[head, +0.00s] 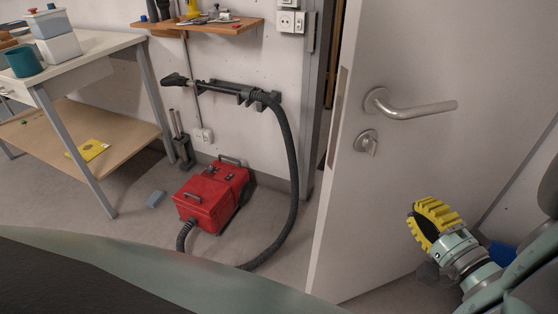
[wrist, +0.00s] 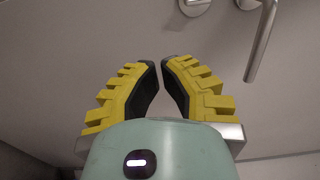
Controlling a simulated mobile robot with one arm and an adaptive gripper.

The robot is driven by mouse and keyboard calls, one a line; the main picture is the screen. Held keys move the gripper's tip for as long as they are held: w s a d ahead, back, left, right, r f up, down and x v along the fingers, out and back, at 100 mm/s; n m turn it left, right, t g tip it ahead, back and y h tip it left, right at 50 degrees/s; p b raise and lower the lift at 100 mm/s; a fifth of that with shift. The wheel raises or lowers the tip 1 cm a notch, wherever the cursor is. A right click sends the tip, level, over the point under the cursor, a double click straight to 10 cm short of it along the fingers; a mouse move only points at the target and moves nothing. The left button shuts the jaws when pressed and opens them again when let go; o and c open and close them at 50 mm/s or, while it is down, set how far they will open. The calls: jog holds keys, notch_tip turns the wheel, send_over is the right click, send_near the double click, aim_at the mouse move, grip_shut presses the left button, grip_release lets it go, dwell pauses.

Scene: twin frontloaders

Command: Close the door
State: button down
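The white door (head: 385,190) stands open on the right of the head view, and its pale face fills most of the wrist view (wrist: 60,50). Its metal lever handle (head: 415,107) sits above a round lock with a thumb-turn (head: 366,142). In the wrist view the lever (wrist: 262,40) shows at the upper right and the lock (wrist: 194,5) at the top edge. My yellow and black gripper (head: 420,222) is below and right of the handle, in front of the door face. Its fingertips (wrist: 161,62) are nearly together with nothing between them. I cannot tell whether they touch the door.
The doorway frame (head: 318,100) is left of the door's edge. A red vacuum cleaner (head: 212,193) with a black hose (head: 291,170) stands on the floor left of it. A table (head: 105,42) is at the left. Open floor lies between vacuum and door.

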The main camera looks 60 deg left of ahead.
aim_at(372, 160)
jog(key=p+x, duration=0.2)
jog(key=x, duration=1)
jog(key=shift+a+r, duration=0.15)
jog(key=shift+a, duration=0.2)
jog(key=shift+w+a, duration=0.2)
jog(key=shift+a, duration=0.5)
